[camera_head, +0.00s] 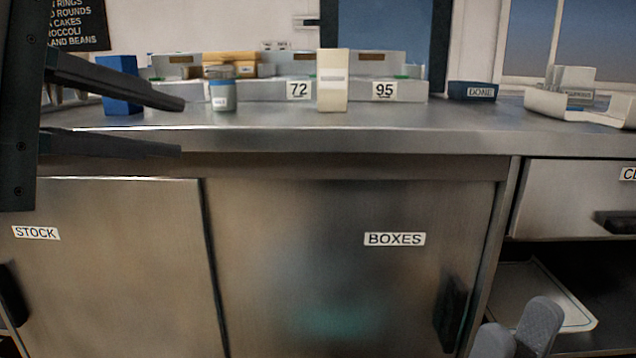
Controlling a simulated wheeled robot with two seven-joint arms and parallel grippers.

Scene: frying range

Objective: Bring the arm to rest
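My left gripper (183,127) comes in from the left edge, in front of the steel counter. Its two dark fingers point right, one above the other, with a clear gap and nothing between them. The upper finger overlaps the counter top in the picture; the lower one shows before the counter's front edge. My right gripper (517,330) shows only as two grey rounded fingertips at the bottom right, close beside each other. The rest of it is out of the picture, and its opening is unclear. I see nothing held in it.
The steel counter (300,140) carries a blue box (120,88), a small jar (223,96), a cream carton (332,80) and a dark blue "DONE" box (472,91). Below are doors marked STOCK (36,233) and BOXES (394,239). A tray (545,290) lies on an open shelf, lower right.

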